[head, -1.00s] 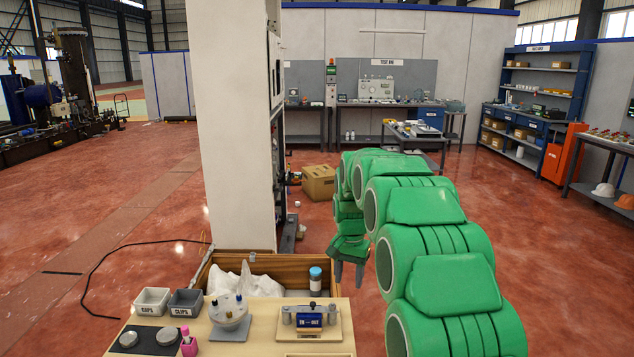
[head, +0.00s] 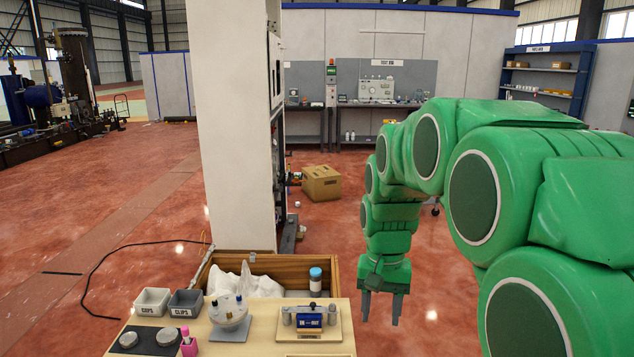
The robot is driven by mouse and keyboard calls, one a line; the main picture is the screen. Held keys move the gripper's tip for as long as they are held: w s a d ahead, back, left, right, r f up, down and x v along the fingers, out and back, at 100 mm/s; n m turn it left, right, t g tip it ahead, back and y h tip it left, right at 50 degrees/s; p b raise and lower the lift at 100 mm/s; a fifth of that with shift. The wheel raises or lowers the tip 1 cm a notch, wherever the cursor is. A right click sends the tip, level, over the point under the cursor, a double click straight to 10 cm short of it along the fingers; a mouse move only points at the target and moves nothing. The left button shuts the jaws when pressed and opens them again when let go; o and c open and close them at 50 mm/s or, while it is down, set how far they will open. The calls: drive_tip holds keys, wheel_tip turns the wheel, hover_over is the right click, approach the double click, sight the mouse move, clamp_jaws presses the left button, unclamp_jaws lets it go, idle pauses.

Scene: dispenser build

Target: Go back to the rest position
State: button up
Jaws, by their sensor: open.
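My gripper (head: 381,308) hangs at the end of my green arm, to the right of the wooden bench (head: 262,347). Its two grey fingers point down and stand apart, with nothing between them. It is over the red floor, clear of the bench edge. On the bench, a fixture with a blue block (head: 309,321) marked with white lettering stands nearest to the gripper. A white round dispenser part with blue-topped pegs (head: 228,312) sits on a grey plate left of it.
A wooden crate (head: 322,263) with white wrapping and a blue-capped bottle (head: 316,282) stands behind the bench. Cups bin (head: 152,302) and clips bin (head: 186,303) are at left. A pale column (head: 232,130) rises behind. A cardboard box (head: 321,183) lies on open floor.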

drive_tip(key=s+d+f+n, duration=0.1)
drive_tip(key=s, duration=1.3)
drive_tip(key=s+d+f+n, duration=0.1)
drive_tip(key=s, duration=1.3)
drive_tip(key=shift+s+d+n+g, duration=0.3)
drive_tip(key=shift+s+d, duration=0.05)
drive_tip(key=shift+s, duration=0.05)
drive_tip(key=shift+o, duration=0.5)
